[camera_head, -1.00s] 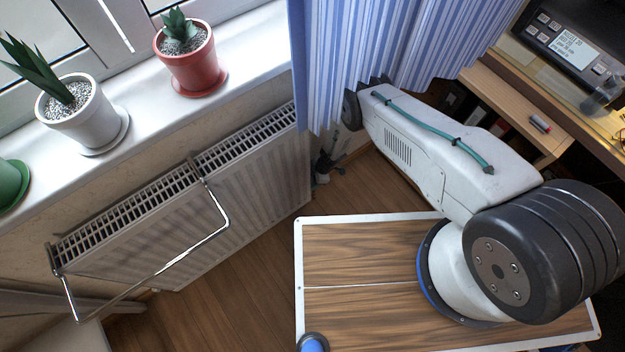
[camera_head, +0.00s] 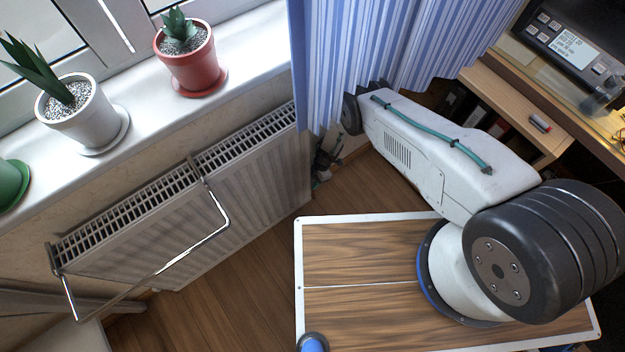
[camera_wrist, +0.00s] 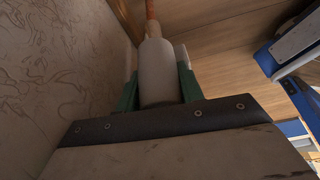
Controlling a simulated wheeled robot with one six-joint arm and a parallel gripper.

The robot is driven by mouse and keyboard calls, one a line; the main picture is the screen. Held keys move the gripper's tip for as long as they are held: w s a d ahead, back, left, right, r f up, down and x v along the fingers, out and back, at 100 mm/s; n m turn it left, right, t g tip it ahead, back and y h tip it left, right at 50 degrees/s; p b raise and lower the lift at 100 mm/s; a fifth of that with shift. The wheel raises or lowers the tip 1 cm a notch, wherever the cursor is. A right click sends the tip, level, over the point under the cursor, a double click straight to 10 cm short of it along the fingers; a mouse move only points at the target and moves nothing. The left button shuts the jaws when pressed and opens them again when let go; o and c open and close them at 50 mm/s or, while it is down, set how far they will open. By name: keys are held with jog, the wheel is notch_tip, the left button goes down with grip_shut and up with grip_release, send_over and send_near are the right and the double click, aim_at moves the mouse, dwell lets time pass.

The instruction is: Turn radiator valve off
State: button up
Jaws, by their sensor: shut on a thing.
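The radiator valve (camera_wrist: 157,72) is a white, rounded cylinder with a copper-coloured pipe (camera_wrist: 151,10) beyond it in the wrist view. My gripper (camera_wrist: 158,85) has its green fingers on either side of the valve head and is shut on it. The valve's near end is hidden behind the dark edge of my gripper's body. The white radiator (camera_head: 225,200) hangs under the window sill in the head view. Small dark and green parts show low by its right end, too small to tell apart there.
A patterned wall (camera_wrist: 50,70) runs close along the left in the wrist view. The blue striped curtain (camera_head: 400,50) hangs above my arm. A chrome towel rail (camera_head: 165,268) sticks out from the radiator. A desk with shelves (camera_head: 520,115) stands right. Wooden floor (camera_head: 235,285) is clear.

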jog(key=shift+n, duration=0.3)
jog(key=o, duration=0.7)
jog(key=shift+r, duration=0.1)
jog(key=v, duration=0.7)
jog(key=shift+r, duration=0.3)
jog(key=shift+w, duration=0.1)
